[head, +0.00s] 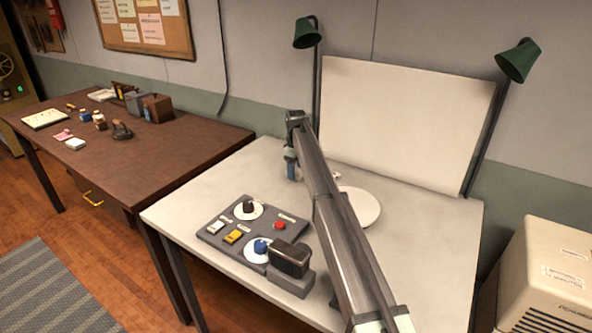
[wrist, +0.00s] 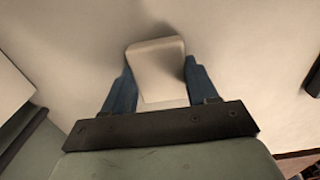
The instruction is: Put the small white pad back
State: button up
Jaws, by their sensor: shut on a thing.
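My gripper (wrist: 158,85) is shut on a small off-white block-like pad (wrist: 157,66), which sits between the two blue fingers in the wrist view. A shadow falls beside it on the pale surface behind; I cannot tell whether it touches that surface. In the head view my gripper (head: 294,170) is low over the back of the white table (head: 190,200), left of the round white disc (head: 362,206). The held pad is mostly hidden there. Another small white pad-like item (head: 75,144) lies on the brown desk (head: 185,150).
A grey control panel (head: 215,237) with knobs, switches and a red button is at the table's front. A dark block (head: 291,257) stands at its right corner. A white backdrop (head: 405,120) and two green lamps (head: 306,33) stand behind. The table's left back is clear.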

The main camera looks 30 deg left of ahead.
jog(key=shift+f, duration=0.1)
jog(key=o, duration=1)
notch_tip(320, 180, up, 12)
jog(key=shift+r, duration=0.15)
jog(key=shift+o, duration=0.2)
